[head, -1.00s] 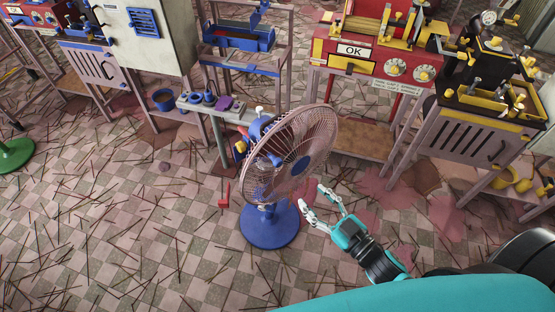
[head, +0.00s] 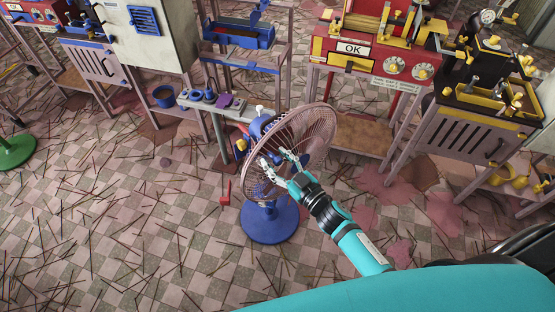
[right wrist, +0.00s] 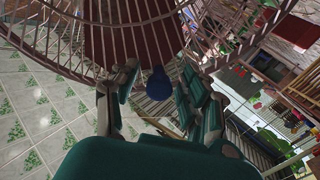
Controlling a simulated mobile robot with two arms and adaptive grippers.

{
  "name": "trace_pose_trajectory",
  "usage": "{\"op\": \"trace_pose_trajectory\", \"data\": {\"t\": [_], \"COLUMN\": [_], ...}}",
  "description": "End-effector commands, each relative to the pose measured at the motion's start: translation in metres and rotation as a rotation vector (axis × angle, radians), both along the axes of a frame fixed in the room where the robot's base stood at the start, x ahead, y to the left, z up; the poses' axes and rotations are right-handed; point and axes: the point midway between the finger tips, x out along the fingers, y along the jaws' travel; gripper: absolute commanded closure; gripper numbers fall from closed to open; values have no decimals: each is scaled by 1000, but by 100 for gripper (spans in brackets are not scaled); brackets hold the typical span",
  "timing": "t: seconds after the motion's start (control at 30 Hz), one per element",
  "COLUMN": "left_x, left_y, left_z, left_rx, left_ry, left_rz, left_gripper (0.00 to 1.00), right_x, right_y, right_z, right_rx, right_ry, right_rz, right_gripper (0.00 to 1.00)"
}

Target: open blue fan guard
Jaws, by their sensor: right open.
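The blue fan stands on its round blue base (head: 268,222) in the middle of the head view. Its pinkish wire guard (head: 316,122) is tilted and faces right. My right gripper (head: 274,160) is at the front of the guard, over its middle, and hides the front hub there. In the right wrist view the fingers (right wrist: 158,78) are spread, with a round blue part (right wrist: 158,86) between them and guard wires (right wrist: 75,32) above. I cannot tell whether the fingers touch the wires. My left gripper is out of view.
A narrow bench (head: 215,108) with small blue and purple parts stands behind the fan. A red machine (head: 360,70) and a black and yellow machine (head: 490,105) stand to the right. Thin sticks litter the tiled floor (head: 120,220). A green round base (head: 15,150) is far left.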

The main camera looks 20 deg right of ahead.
Motion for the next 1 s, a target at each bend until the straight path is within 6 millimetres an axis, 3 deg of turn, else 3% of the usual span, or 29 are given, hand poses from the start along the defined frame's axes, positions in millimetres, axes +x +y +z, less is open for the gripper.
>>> {"op": "trace_pose_trajectory", "data": {"t": [0.13, 0.47, 1.0], "left_x": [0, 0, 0], "left_y": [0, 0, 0], "left_z": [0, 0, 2], "left_rx": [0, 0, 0], "left_ry": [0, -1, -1], "left_rz": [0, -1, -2], "left_gripper": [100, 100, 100], "right_x": [0, 0, -8], "right_y": [0, 0, -5], "right_z": [0, 0, 0], "right_rx": [0, -1, -6], "right_ry": [0, 0, -1], "right_rz": [0, 0, 28], "right_gripper": [56, 99, 100]}}
